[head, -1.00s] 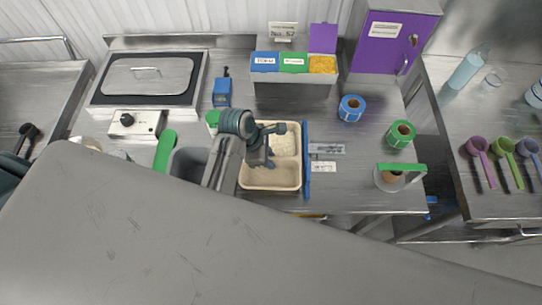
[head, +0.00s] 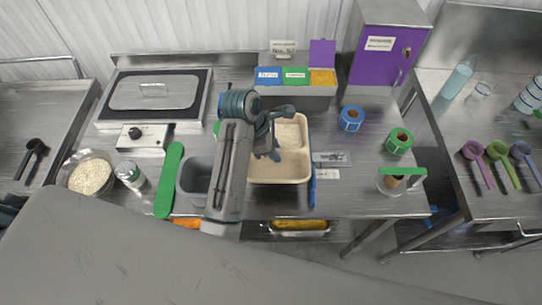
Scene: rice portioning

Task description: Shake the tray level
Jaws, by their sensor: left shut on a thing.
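The beige tray (head: 280,181) is on the steel table near the middle of the head view. Pale rice (head: 291,131) lies in its far part, and the near part looks bare. My left arm reaches in over the tray's left side. My left gripper (head: 274,135) is shut on the tray at that side, though the arm and gripper hide the exact grip and much of the left rim. My right gripper is not in view.
A blue bar (head: 312,180) lies close along the tray's right side. A grey bin (head: 193,180) and a green board (head: 168,180) are to the left. A bowl of grains (head: 90,175) and label rolls (head: 351,118) stand farther out. Coloured bins (head: 295,89) stand behind.

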